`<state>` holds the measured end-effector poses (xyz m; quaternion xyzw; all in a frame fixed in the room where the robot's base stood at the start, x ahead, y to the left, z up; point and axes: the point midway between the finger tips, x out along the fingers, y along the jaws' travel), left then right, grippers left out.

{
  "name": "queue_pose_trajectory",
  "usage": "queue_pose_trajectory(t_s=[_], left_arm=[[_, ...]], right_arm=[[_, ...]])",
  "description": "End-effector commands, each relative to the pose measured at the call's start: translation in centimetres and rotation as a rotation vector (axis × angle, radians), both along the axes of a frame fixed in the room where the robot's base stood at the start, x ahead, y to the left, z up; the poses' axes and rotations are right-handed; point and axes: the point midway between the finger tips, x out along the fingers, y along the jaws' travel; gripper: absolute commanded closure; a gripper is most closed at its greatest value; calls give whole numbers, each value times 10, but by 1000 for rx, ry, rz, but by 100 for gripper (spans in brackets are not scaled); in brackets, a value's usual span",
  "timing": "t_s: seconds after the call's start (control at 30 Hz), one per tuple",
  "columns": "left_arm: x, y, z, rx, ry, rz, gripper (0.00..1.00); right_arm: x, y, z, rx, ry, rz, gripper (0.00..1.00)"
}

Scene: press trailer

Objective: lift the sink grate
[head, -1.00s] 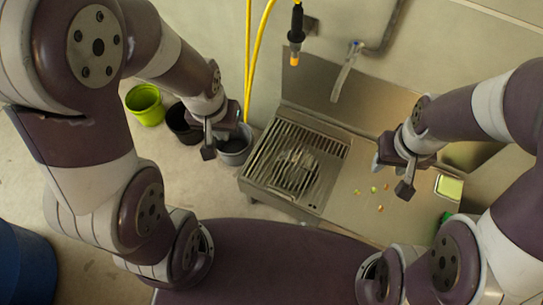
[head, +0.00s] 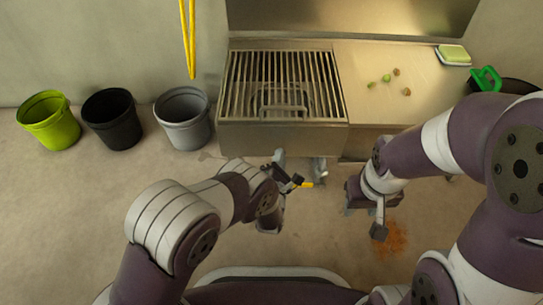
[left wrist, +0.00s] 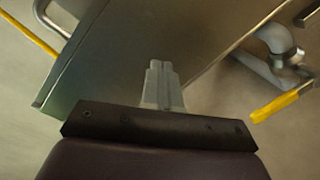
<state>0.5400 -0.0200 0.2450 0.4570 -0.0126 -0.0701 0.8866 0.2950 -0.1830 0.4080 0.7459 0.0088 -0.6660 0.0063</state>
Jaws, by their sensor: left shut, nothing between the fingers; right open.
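The sink grate (head: 258,75) is a row of metal bars over the steel sink basin, at the upper middle of the head view. It lies flat in place, with a darker shape visible below the bars. My left gripper (head: 294,180) is in front of and below the sink's front edge, apart from the grate. In the left wrist view its fingers (left wrist: 162,82) are shut with nothing between them, pointing toward a steel surface. The grate cannot be made out there. My right gripper (head: 365,218) is open and empty, over the floor in front of the counter.
A yellow-handled valve (head: 307,185) on piping is close beside my left gripper, right of it in the left wrist view (left wrist: 279,105). Green (head: 48,121), black (head: 109,119) and grey (head: 183,118) buckets stand left. Food bits and a sponge (head: 453,54) lie on the counter (head: 365,105).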

Motion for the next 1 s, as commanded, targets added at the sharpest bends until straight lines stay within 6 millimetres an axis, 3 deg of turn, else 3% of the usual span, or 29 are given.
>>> queue_pose_trajectory(t_s=[0.03,0.13,0.2,0.3,0.47,0.8,1.0], left_arm=[[-1,1,-1,-192,-103,18,100],[-16,9,21,-584,-309,-10,100],[-28,14,31,-778,-414,-58,100],[-39,18,42,-932,-497,-114,100],[-32,19,53,-978,-522,-134,100],[21,21,87,-976,-523,-132,100],[38,20,100,-974,-518,-132,100]], right_arm=[[1,0,-18,0,-3,0,57],[1,0,-32,0,-4,0,57],[1,0,-38,0,-4,0,57],[1,0,-41,0,-4,0,57],[1,0,-46,0,-4,0,57],[1,0,-75,0,-3,0,57],[1,0,-83,0,-3,0,57]])
